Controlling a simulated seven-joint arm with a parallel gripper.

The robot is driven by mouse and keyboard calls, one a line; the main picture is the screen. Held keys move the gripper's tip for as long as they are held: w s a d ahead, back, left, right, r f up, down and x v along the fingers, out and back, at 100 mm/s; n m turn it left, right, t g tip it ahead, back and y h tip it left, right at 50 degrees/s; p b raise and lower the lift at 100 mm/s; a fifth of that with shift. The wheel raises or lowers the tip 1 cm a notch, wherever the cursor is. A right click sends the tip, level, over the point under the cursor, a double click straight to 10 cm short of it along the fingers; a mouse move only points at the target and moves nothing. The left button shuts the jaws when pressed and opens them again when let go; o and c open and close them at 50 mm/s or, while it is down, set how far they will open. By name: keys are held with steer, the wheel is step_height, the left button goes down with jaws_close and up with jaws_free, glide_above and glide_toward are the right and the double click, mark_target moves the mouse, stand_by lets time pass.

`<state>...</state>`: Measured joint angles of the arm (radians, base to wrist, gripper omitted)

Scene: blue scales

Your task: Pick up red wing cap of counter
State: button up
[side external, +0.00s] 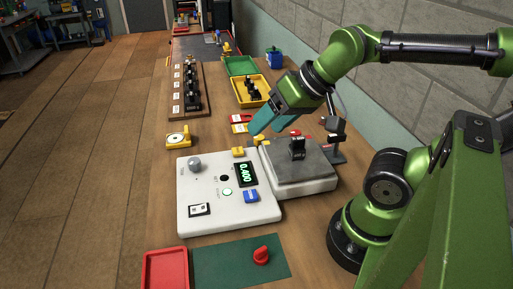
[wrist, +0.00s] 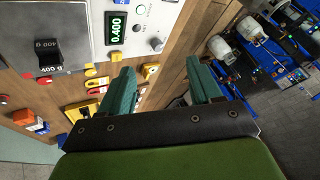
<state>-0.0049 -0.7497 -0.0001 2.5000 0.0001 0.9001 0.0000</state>
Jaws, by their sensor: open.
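A red wing cap (side external: 262,255) lies on the dark green mat (side external: 225,265) at the front of the bench in the side external view. I cannot make it out in the wrist view. My gripper (side external: 262,128) is open, with nothing visible between its teal fingers. It hangs above the bench behind the scale's display unit, well away from the red wing cap. In the wrist view my gripper (wrist: 160,80) shows its two fingers spread apart over the bench edge.
The white display unit (side external: 190,222) reads 0.400. The weighing plate (side external: 312,172) carries a black weight (side external: 298,148). A red tray (side external: 150,258) sits left of the mat. A yellow bin (side external: 240,88) and a rack of black weights (side external: 180,60) stand farther back.

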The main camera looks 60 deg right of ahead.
steer(key=a+f+n+g, duration=0.1)
steer(key=a+f+n, duration=0.1)
steer(key=a, duration=0.1)
steer(key=n+g+h, duration=0.2)
steer(key=n+g, duration=0.4)
steer(key=n, duration=2.7)
glide_above(260, 248)
step_height(260, 248, down, 6)
step_height(260, 248, down, 16)
steer(key=shift+f, duration=0.1)
steer(key=c, duration=1.1)
